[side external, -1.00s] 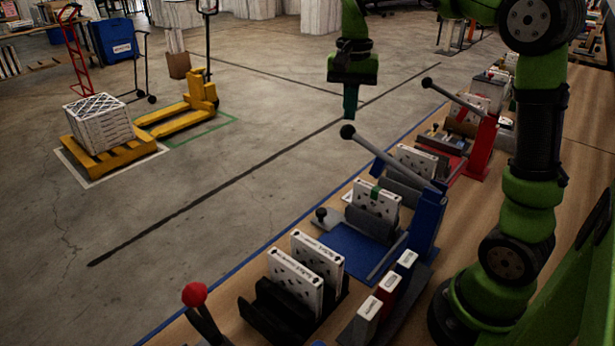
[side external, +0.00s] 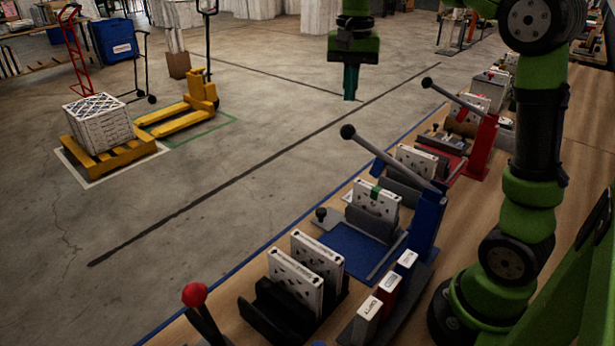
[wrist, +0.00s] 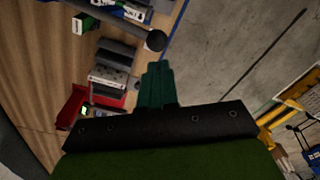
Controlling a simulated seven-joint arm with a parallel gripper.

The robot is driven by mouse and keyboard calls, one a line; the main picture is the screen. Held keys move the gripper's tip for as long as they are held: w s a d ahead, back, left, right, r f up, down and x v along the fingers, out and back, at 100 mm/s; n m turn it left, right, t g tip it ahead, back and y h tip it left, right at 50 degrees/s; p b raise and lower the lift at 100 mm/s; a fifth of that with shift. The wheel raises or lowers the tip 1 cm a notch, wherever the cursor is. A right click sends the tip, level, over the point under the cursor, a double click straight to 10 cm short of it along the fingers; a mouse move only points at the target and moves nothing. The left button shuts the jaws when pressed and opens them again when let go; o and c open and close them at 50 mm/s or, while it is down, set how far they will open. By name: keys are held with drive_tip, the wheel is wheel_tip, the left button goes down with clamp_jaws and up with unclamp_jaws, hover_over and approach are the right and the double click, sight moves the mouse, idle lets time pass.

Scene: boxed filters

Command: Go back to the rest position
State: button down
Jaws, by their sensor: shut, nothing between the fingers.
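My gripper (side external: 351,84) is at the top of the side external view, raised well above the bench (side external: 495,220). Its green fingers point down and are closed together with nothing between them. In the wrist view its shut fingers (wrist: 155,84) show in the middle, with no object touching them. Its upper part runs out of the top of the side external view.
Below along the bench stand white filter boxes (side external: 375,201) in holders, a blue lever press (side external: 425,225) and a red lever press (side external: 482,148). A red-knobbed lever (side external: 195,295) is at the front. The air around my gripper is clear.

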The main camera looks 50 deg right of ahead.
drive_tip(key=s+a+f+n+t+y, duration=0.1)
drive_tip(key=s+a+f+n+t, duration=0.2)
drive_tip(key=s+a, duration=0.4)
drive_tip(key=s+a+f+n+t+y, duration=0.1)
drive_tip(key=s+a+f+n+t, duration=0.2)
drive_tip(key=s+a, duration=0.3)
drive_tip(key=shift+s+a+n+t, duration=0.4)
drive_tip(key=shift+s+n, duration=0.25)
drive_tip(key=shift+n, duration=0.15)
